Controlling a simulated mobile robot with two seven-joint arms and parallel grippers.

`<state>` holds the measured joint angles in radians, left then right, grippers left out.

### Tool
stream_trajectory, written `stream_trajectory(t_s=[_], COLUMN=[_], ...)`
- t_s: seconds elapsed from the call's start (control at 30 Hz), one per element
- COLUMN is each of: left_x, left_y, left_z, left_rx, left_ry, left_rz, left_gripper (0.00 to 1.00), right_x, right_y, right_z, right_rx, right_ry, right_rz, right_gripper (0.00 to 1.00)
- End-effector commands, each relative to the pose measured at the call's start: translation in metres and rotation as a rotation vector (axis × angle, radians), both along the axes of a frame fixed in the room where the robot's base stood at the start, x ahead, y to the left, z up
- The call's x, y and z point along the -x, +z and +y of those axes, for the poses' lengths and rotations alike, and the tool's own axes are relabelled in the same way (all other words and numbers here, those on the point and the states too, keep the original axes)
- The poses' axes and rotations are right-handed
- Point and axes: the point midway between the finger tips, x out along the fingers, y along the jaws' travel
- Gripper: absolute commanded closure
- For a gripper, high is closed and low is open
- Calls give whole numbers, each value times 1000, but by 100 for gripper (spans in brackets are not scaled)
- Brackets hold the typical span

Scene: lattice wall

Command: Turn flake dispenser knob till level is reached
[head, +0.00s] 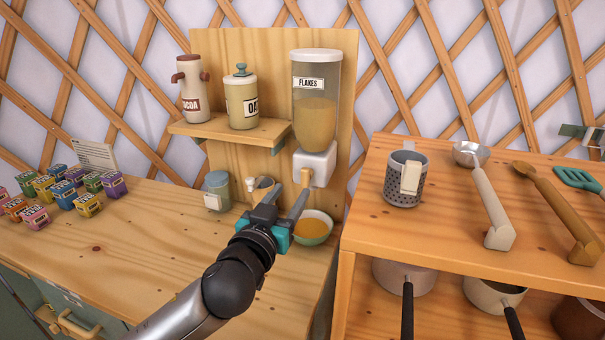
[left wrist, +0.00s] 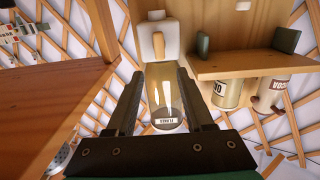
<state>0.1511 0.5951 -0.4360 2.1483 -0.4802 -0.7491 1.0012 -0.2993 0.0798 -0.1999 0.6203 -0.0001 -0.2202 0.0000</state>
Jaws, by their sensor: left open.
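The flake dispenser (head: 316,100) is a clear hopper with a white lid and a FLAKES label, mounted on a wooden back panel. It is partly filled with tan flakes. Below it is a white outlet block (head: 318,160) with a wooden knob (head: 305,177) on its front. A pale green bowl (head: 325,239) with orange-tan contents sits below the outlet. My left gripper (head: 278,193) is open, in front of and below the knob. In the left wrist view the picture is inverted, and the knob (left wrist: 158,44) shows beyond the open, empty fingers. My right gripper is not in view.
A small shelf (head: 225,134) left of the dispenser holds a cocoa jar (head: 193,95) and an oat jar (head: 241,103). A lidded jar (head: 217,190) stands below. A wooden shelf unit (head: 440,180) with utensils and pots stands close on the right. Small colourful boxes (head: 65,190) stand left.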

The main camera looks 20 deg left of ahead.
Motion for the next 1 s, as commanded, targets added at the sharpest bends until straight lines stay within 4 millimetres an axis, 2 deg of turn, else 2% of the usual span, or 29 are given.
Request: stream_trajectory(t_s=[0.3,0.5,0.7,1.0], left_x=[-48,-71,-83,-85], left_y=[1,0,1,0], left_z=[-2,-2,-3,-3], left_rx=[0,0,0,0], left_ry=[1,0,0,0], left_rz=[-3,-1,-1,0], left_gripper=[48,48,48,48], right_x=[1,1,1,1], right_y=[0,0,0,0], right_z=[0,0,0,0], right_rx=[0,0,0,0], right_ry=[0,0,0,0], right_rz=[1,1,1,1], right_gripper=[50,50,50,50])
